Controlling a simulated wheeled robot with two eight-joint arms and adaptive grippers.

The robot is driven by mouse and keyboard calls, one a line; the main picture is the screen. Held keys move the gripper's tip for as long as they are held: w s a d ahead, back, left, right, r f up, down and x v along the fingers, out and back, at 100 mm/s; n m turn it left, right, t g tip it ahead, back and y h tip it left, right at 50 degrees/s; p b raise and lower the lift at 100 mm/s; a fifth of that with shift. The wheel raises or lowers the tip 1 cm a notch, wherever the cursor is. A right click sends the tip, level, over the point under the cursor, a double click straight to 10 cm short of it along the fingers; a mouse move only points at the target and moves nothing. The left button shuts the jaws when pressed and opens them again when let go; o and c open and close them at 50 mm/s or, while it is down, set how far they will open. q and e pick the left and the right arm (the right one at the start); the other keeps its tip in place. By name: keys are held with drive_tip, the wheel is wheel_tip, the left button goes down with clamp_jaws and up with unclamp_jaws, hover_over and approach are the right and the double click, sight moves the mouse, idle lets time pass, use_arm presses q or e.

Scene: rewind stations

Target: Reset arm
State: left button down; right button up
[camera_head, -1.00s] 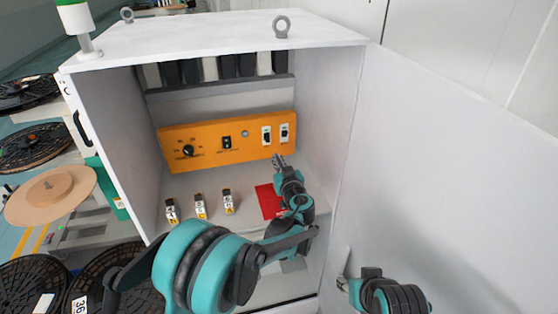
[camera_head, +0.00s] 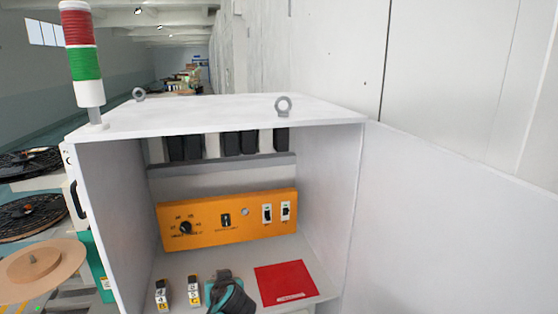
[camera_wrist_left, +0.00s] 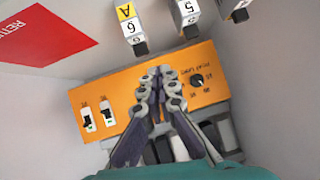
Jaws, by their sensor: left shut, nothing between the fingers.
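The open white cabinet (camera_head: 225,110) stands ahead of me. Inside, an orange control panel (camera_head: 205,232) carries a black knob (camera_head: 185,228), a black switch (camera_head: 226,220), a round button or lamp and two white toggle switches (camera_head: 267,213). My left gripper (camera_wrist_left: 159,72) shows in the left wrist view, shut and empty, fingertips together over the orange panel (camera_wrist_left: 130,85); I cannot tell whether it touches. It covers the panel's middle. The head view shows only a teal and dark arm part of mine at the bottom. My right gripper is out of view.
Small labelled blocks (camera_head: 194,290) stand on the cabinet floor left of a red plate (camera_head: 285,281). The open door (camera_head: 450,210) stands at the right. A red, white and green signal tower (camera_head: 82,60) rises at the cabinet's left front corner. Reels lie farther left.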

use_arm(q)
drive_tip(key=s+f+m+g+h+b, duration=0.1)
drive_tip(key=s+f, duration=0.3)
drive_tip(key=s, duration=0.4)
drive_tip(key=s+f+m+g+h+b, duration=0.1)
drive_tip(key=s+f, duration=0.3)
drive_tip(key=s, duration=0.4)
drive_tip(key=s+a+f+g+h+b, duration=0.1)
drive_tip(key=s+f, duration=0.3)
drive_tip(key=s, duration=0.4)
drive_tip(key=shift+f+m+g+h+b, duration=0.2)
drive_tip(key=shift+m+g+h+b, duration=0.2)
drive_tip(key=shift+h+b, duration=0.3)
drive_tip(key=shift+a, duration=0.1)
